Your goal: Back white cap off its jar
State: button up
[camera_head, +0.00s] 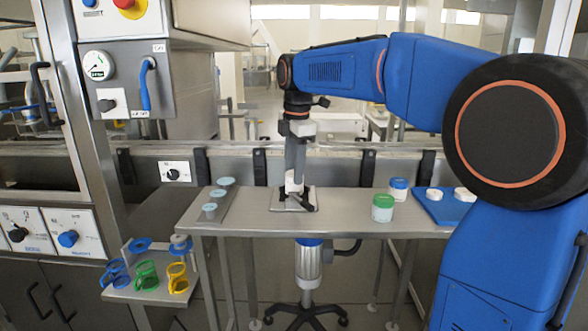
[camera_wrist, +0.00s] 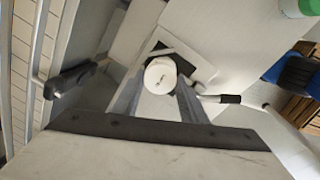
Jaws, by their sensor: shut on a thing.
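A white cap (camera_wrist: 160,75) with a small dark mark on top sits between the two fingers of my gripper (camera_wrist: 157,100) in the wrist view. In the head view my gripper (camera_head: 294,178) points straight down over a metal holder plate (camera_head: 309,204) on the table, shut on the white cap (camera_head: 293,186). The cap is over the dark square opening of the holder. The jar under the cap is hidden, so I cannot tell whether cap and jar are apart.
A green-lidded jar (camera_head: 382,208) and a blue-lidded jar (camera_head: 398,189) stand to the right. Beyond them a blue board (camera_head: 437,209) carries two white round pieces (camera_head: 433,194). The table (camera_head: 255,218) is bare between.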

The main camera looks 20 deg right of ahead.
jog(key=n, duration=0.5)
jog(key=shift+d+n+y, duration=0.1)
jog(key=shift+n+y, duration=0.2)
jog(key=shift+n, duration=0.1)
jog(key=n, duration=0.5)
jog(key=shift+d+n+g, duration=0.1)
jog(key=shift+n+g, duration=0.2)
jog(key=shift+n, duration=0.1)
jog(key=o, duration=0.9)
